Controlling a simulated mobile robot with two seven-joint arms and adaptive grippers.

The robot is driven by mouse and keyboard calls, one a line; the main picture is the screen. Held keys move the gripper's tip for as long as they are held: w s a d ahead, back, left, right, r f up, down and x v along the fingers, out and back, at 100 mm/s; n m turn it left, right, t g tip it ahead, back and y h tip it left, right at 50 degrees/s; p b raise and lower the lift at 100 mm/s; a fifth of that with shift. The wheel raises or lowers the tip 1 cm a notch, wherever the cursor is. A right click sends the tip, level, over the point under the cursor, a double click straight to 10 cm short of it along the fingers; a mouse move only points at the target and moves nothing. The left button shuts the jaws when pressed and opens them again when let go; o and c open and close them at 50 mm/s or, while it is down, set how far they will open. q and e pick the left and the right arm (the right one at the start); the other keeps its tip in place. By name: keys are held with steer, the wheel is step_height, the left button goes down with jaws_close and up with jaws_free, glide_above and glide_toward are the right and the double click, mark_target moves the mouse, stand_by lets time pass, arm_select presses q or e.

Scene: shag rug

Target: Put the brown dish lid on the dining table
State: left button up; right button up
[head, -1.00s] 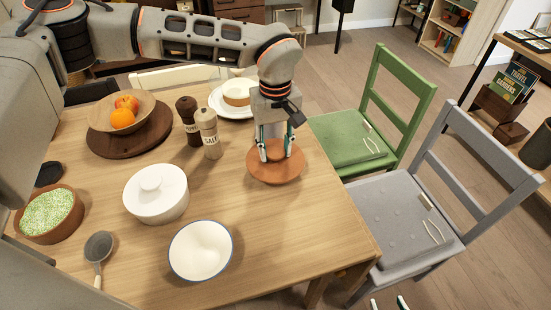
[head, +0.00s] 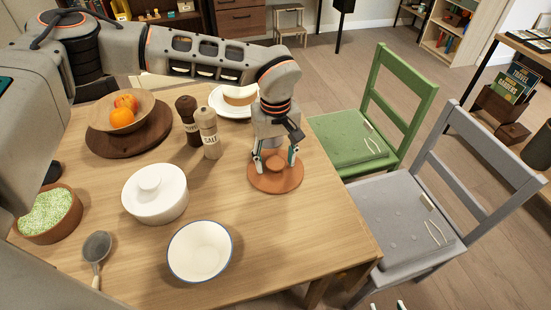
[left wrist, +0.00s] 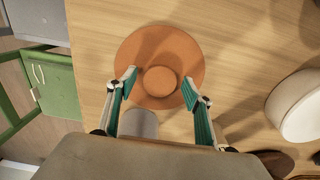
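The brown dish lid (head: 275,182) lies flat on the dining table (head: 330,240), near its right edge, with its round knob up. It also shows in the left wrist view (left wrist: 160,45), resting on the wood. My left gripper (head: 275,160) is directly above the lid, pointing down. Its fingers (left wrist: 158,85) are spread on either side of the knob, with visible gaps between the knob and both fingertips. My right gripper (head: 387,305) shows only as fingertips at the bottom edge of the head view, set apart from each other.
Salt (head: 208,135) and pepper (head: 188,120) mills stand left of the lid. A white lidded pot (head: 155,200), a white bowl (head: 200,250) and a cake plate (head: 232,105) are nearby. Green (head: 350,140) and grey (head: 405,220) chairs stand at the table's right side.

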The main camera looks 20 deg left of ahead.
mark_target(275, 163)
arm_select(q)
step_height(275, 163, up, 12)
steer(key=p, duration=0.1)
steer(key=shift+r, duration=0.2)
stand_by(0.3)
steer(key=shift+f, duration=0.1)
stand_by(0.4)
